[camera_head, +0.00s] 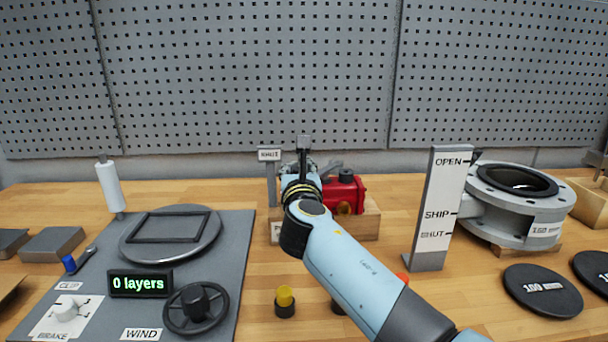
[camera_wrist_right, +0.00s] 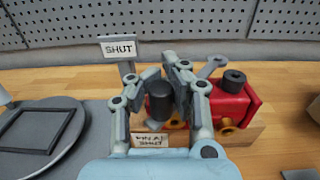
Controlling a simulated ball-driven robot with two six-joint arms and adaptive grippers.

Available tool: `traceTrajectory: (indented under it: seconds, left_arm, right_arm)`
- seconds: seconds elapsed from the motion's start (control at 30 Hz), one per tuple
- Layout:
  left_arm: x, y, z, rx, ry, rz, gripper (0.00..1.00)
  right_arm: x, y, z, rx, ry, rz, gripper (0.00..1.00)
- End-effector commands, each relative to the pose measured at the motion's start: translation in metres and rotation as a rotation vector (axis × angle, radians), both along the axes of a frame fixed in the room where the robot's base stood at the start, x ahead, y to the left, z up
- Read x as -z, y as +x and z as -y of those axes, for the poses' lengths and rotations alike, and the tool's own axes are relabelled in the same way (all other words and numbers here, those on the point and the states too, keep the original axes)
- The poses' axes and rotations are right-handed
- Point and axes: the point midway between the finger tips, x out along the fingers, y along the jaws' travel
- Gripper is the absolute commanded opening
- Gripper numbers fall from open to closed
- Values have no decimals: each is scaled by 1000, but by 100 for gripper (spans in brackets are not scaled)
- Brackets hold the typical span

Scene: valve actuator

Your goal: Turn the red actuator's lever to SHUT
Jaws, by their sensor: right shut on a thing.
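The red actuator (camera_head: 345,192) sits on a wooden block on the bench, partly behind my right arm; it also shows in the right wrist view (camera_wrist_right: 232,108). My right gripper (camera_head: 300,170) is at its left side, near the SHUT sign (camera_head: 269,155). In the right wrist view, the fingers (camera_wrist_right: 160,82) are shut on an upright dark cylinder (camera_wrist_right: 158,102), which looks like the lever's grip. A grey bar (camera_wrist_right: 212,66) shows above the red body; its link to the grip is hidden. The SHUT sign (camera_wrist_right: 118,48) stands left of the grip. My left gripper is out of view.
A label plate (camera_wrist_right: 151,140) reading PIN AT SHUT is partly covered. Right of my arm stands an OPEN, SHIP, SHUT board (camera_head: 436,210) beside a large flanged valve (camera_head: 515,205). A winding station (camera_head: 190,245) lies left. A yellow-topped knob (camera_head: 285,298) stands in front.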

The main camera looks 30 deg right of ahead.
Motion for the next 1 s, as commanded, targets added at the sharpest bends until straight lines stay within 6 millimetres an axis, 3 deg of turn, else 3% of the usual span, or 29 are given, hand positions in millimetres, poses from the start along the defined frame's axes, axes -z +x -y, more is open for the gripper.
traceTrajectory:
  seconds: [0.03,0.1,0.73,1.0]
  left_arm:
    - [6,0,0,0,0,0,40]
    - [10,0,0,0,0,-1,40]
    - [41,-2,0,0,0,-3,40]
    - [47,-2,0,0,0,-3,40]
  right_arm:
    - [10,2,-7,9,15,-8,0]
    - [11,5,-8,39,17,-9,0]
    - [8,34,-10,298,16,-8,0]
    - [7,43,-8,300,15,-7,0]
